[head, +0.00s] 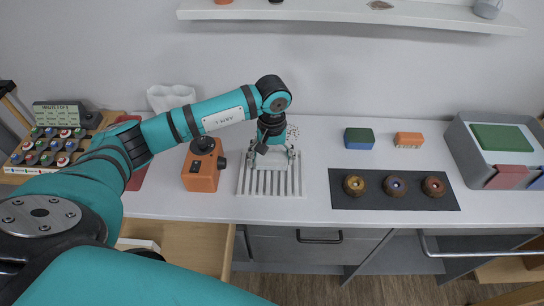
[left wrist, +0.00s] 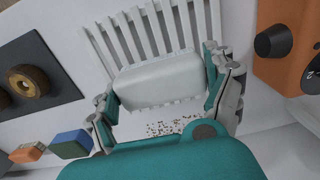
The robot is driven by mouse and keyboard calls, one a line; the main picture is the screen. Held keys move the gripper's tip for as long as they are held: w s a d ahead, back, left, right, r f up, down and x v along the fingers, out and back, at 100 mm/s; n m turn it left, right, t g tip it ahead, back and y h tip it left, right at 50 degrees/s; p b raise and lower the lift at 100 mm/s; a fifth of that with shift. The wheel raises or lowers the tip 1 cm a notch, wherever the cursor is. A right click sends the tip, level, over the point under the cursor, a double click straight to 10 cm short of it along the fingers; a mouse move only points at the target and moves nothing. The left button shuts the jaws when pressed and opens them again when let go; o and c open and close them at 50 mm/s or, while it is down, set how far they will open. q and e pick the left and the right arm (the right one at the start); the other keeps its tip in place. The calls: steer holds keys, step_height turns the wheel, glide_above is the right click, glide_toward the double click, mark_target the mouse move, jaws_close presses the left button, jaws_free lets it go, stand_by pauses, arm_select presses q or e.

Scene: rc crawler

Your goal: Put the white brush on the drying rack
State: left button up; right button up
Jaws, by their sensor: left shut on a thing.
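The white brush (head: 270,161) is a pale rounded block over the back part of the white slatted drying rack (head: 272,184). My left gripper (head: 272,155) reaches down from above, shut on the brush with a finger at each side. In the left wrist view the gripper (left wrist: 160,85) grips both ends of the brush (left wrist: 160,80), and the slats of the rack (left wrist: 150,38) run out beyond it. I cannot tell if the brush touches the slats. Its underside is hidden. My right gripper is not in view.
An orange device (head: 201,170) with black knobs stands just left of the rack. A green-and-blue block (head: 359,139) and an orange one (head: 408,140) lie to the right, behind a dark mat (head: 428,202) with three brown round pieces. A grey bin (head: 467,150) stands far right.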

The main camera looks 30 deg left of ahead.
mark_target(272, 163)
arm_select(q)
steer(key=shift+w, duration=0.45)
steer(key=shift+a, duration=0.1)
steer(key=shift+f+p, duration=0.4)
step_height(272, 163, down, 2)
steer(key=shift+f+p, duration=0.1)
steer(key=shift+p, duration=0.55)
steer(key=shift+f, duration=0.25)
steer(key=shift+f+b, duration=0.25)
steer(key=shift+b, duration=0.1)
steer(key=o, duration=0.9)
steer(key=shift+r, duration=0.1)
steer(key=shift+o, duration=0.2)
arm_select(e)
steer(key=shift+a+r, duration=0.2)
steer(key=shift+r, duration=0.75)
